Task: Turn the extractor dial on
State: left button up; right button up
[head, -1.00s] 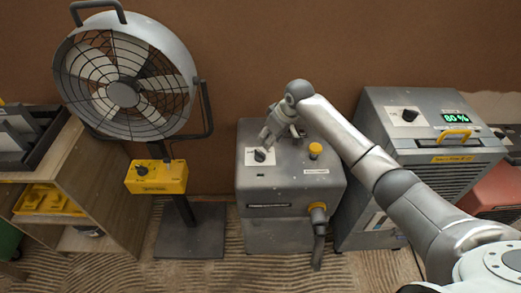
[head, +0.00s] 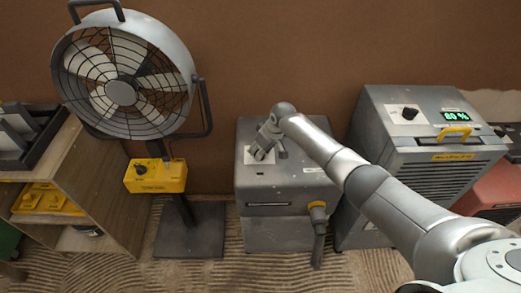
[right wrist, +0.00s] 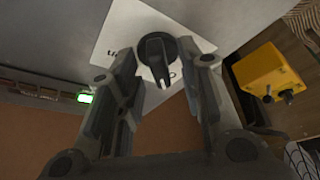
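The extractor (head: 290,185) is the grey box in the middle of the head view. Its black dial (right wrist: 157,55) sits on a white label plate (right wrist: 118,28) with partly hidden lettering. In the head view my right gripper (head: 264,150) is over the plate and covers most of the dial. In the right wrist view my right gripper (right wrist: 165,62) is open, one finger to each side of the dial. A gap shows between the dial and the fingers, so it is not gripped. My left gripper is not in view.
A grey unit (head: 425,140) with a green 80% display stands right of the extractor. A caged fan (head: 120,85) with a yellow control box (head: 157,176) stands to the left, beside a wooden shelf (head: 110,175). A hose (head: 319,235) leaves the extractor's front.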

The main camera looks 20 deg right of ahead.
dwell(0.3)
grip_shut()
